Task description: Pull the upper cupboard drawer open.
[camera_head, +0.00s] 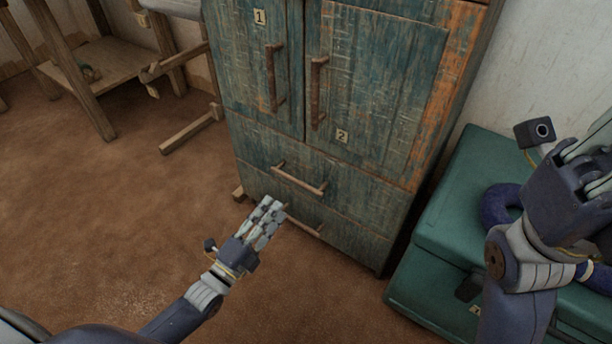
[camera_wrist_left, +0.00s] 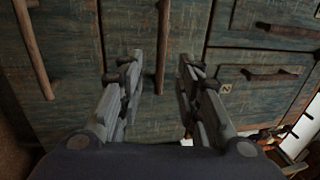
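The worn blue-green cupboard (camera_head: 372,80) has two doors above two drawers. The upper drawer (camera_head: 345,188) looks shut. Its wooden bar handle (camera_head: 299,180) also shows in the left wrist view (camera_wrist_left: 163,45). The lower drawer's handle (camera_head: 306,228) is partly behind my left fingers; it shows in the left wrist view (camera_wrist_left: 34,48). My left gripper (camera_head: 268,220) is open in front of the drawers. In the wrist view, the upper handle lies between its spread fingers (camera_wrist_left: 158,88), with no visible contact. My right gripper (camera_head: 590,150) is at the right edge, partly cut off.
The doors carry upright handles and labels 1 (camera_head: 260,17) and 2 (camera_head: 342,136). A green chest (camera_head: 455,210) with a dark blue ring (camera_head: 496,205) on it stands right of the cupboard, under my right arm. Wooden loom frames (camera_head: 115,62) stand at the back left. Brown floor (camera_head: 120,210) is clear at left.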

